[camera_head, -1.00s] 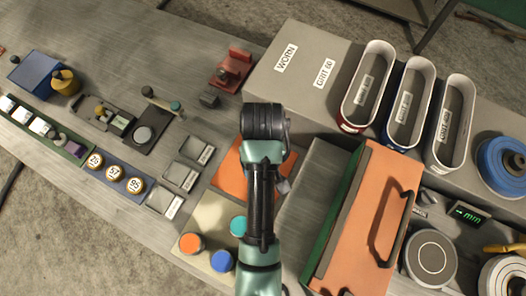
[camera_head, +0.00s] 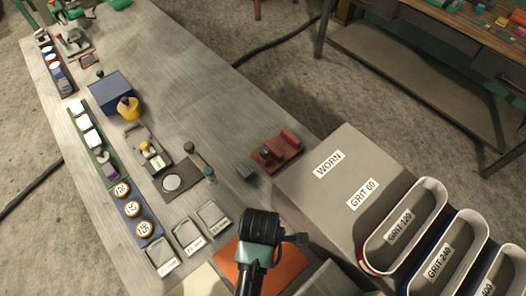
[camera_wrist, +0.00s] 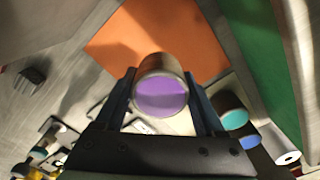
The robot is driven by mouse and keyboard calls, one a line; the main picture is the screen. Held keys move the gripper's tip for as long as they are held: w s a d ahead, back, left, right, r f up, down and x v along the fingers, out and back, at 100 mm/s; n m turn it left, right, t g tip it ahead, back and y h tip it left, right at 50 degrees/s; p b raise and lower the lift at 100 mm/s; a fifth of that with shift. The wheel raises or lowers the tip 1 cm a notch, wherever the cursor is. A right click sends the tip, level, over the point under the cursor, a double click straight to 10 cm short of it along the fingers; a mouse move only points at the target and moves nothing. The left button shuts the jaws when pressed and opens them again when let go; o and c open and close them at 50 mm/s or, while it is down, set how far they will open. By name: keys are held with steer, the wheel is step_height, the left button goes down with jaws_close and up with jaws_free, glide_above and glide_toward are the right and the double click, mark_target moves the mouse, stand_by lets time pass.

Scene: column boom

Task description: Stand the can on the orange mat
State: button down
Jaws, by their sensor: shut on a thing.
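In the wrist view my gripper (camera_wrist: 161,88) is shut on a can (camera_wrist: 162,92), with one finger on each side. The can's round purple end faces the camera. The orange mat (camera_wrist: 150,35) lies beyond the can, which overlaps the mat's near edge in the picture. I cannot tell how high the can is above it. In the head view the orange mat (camera_head: 284,258) shows at the bottom, partly covered by my arm. The held can cannot be made out there, and my wrist hides most of the gripper.
Cans with teal (camera_wrist: 235,119) and blue (camera_wrist: 248,138) tops stand right of the gripper. In the head view a grey block (camera_head: 320,195) with grit bins and a red stand (camera_head: 277,150) lie beyond the mat.

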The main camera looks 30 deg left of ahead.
steer(key=shift+f, duration=3)
steer(key=shift+f, duration=0.2)
jaws_free()
steer(key=shift+r, duration=0.1)
step_height(320, 180, up, 12)
steer(key=shift+r, duration=0.15)
